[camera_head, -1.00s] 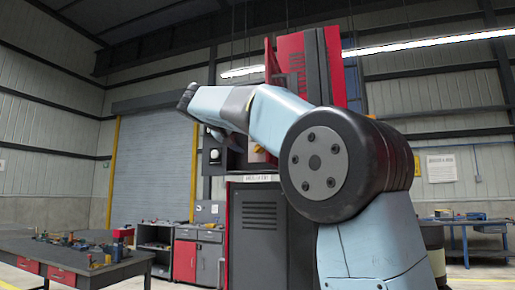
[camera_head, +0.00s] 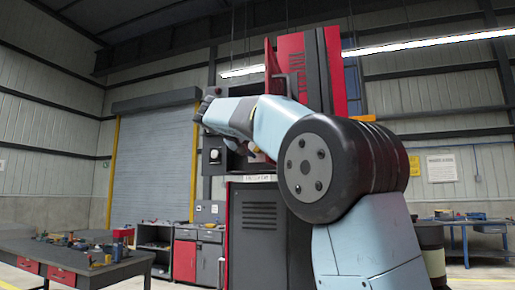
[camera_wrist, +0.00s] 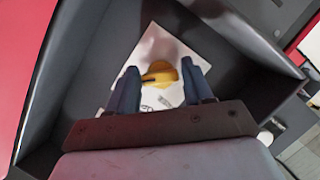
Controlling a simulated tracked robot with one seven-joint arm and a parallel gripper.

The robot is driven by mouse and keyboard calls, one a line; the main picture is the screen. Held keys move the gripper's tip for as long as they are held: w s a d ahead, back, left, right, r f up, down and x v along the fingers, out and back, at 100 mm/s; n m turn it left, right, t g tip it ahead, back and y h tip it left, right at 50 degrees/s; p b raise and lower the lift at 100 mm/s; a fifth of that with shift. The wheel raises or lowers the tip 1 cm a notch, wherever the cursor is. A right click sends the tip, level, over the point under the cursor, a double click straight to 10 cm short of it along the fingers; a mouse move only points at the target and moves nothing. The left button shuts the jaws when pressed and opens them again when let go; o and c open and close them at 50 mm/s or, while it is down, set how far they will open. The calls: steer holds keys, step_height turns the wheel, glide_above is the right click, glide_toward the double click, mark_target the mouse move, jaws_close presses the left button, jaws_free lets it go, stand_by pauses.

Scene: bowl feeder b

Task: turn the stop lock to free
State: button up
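The stop lock looks to be the yellow knob (camera_wrist: 164,78) with a dark slot or bar across its left part. It sits on a white plate (camera_wrist: 148,45) with dark print, deep in a dark recess, in the wrist view. My gripper (camera_wrist: 160,67) is open, with one blue finger to the left and one to the right of the knob. Gaps show on both sides, so neither finger visibly grips it. The print is partly hidden and unreadable.
The recess has dark side walls (camera_wrist: 240,40) close around my gripper. The red and black machine (camera_head: 258,225) stands ahead in the head view, with a round white dial (camera_head: 214,156) on its left. A workbench (camera_head: 85,255) with small parts stands at the left.

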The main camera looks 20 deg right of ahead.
steer(key=c, duration=0.6)
steer(key=shift+d, duration=0.3)
steer(key=shift+c, duration=0.3)
steer(key=shift+a, duration=0.2)
steer(key=shift+a+f+n+h, duration=0.1)
steer(key=shift+a+n+h, duration=0.05)
steer(key=shift+n+h, duration=0.45)
steer(key=n+h, duration=0.2)
steer(key=n, duration=0.3)
steer(key=shift+w+f+n, duration=0.1)
steer(key=shift+n, duration=0.2)
steer(key=n, duration=0.2)
steer(key=n+t+h, duration=0.1)
steer(key=n, duration=0.2)
steer(key=shift+a+f+h, duration=0.1)
steer(key=shift+f+h, duration=0.1)
steer(key=shift+h, duration=0.1)
steer(key=shift+n+t, duration=1.4)
steer(key=shift+n, duration=1.2)
steer(key=shift+f, duration=0.1)
